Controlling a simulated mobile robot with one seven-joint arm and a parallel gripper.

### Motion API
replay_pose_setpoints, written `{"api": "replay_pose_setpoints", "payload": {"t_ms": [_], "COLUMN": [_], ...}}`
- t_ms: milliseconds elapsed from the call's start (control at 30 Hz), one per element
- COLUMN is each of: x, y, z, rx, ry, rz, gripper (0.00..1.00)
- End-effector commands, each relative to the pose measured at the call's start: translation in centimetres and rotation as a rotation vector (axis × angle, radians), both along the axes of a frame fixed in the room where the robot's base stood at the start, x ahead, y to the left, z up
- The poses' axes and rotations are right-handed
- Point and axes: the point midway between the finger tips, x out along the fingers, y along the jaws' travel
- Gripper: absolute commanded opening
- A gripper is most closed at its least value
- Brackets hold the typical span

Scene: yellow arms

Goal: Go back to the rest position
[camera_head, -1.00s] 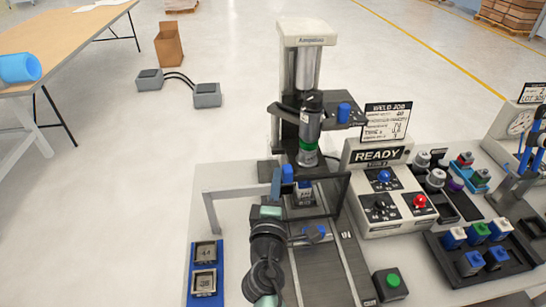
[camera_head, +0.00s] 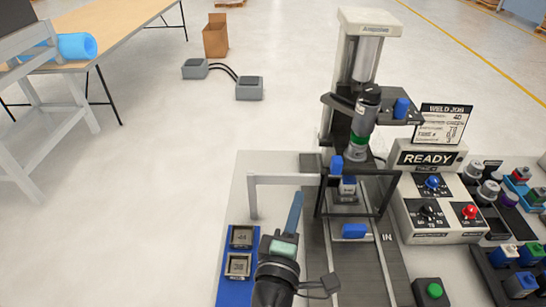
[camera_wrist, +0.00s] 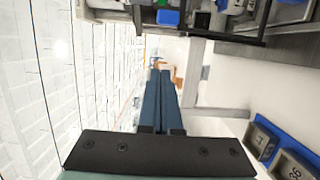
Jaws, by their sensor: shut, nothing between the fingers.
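My gripper (camera_head: 294,212) is shut and empty. Its blue fingers point up and away, in front of the welding station and left of the dark track. In the wrist view the two long fingers (camera_wrist: 160,100) lie side by side, with nothing between them. The machine's frame and a blue block (camera_wrist: 168,17) show along the top of that view.
A welding machine (camera_head: 364,100) stands behind a dark guard frame (camera_head: 318,203). A READY control box (camera_head: 428,190) and a green button (camera_head: 434,290) are to the right. A blue tray (camera_head: 226,285) with two square parts is left of my arm. Open floor lies farther left.

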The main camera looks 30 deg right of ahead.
Motion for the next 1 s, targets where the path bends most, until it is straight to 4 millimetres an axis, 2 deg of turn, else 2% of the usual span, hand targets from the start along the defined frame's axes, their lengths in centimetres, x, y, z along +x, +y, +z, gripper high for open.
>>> {"api": "replay_pose_setpoints", "payload": {"t_ms": [233, 267, 367, 467, 533, 600, 667, 800, 900, 1000], "x": [0.1, 0.3, 1.8, 3.9, 5.3, 6.1, 6.4, 5.1, 2.9, 0.2], "y": [0.2, 0.3, 1.1, 2.9, 4.9, 7.3, 9.4, 14.8, 18.5, 21.4], "z": [0.3, 0.8, 3.8, 9.3, 14.2, 19.0, 23.1, 32.4, 38.0, 42.2], "rx": [0.004, 0.012, 0.074, 0.195, 0.307, 0.422, 0.523, 0.753, 0.905, 1.027], "ry": [-0.009, -0.025, -0.138, -0.336, -0.499, -0.653, -0.772, -1.010, -1.131, -1.206], "rz": [0.003, 0.008, 0.044, 0.127, 0.215, 0.320, 0.417, 0.676, 0.872, 1.045], "gripper": [0.00, 0.00, 0.00, 0.00, 0.00, 0.00, 0.00, 0.00, 0.00, 0.00]}}
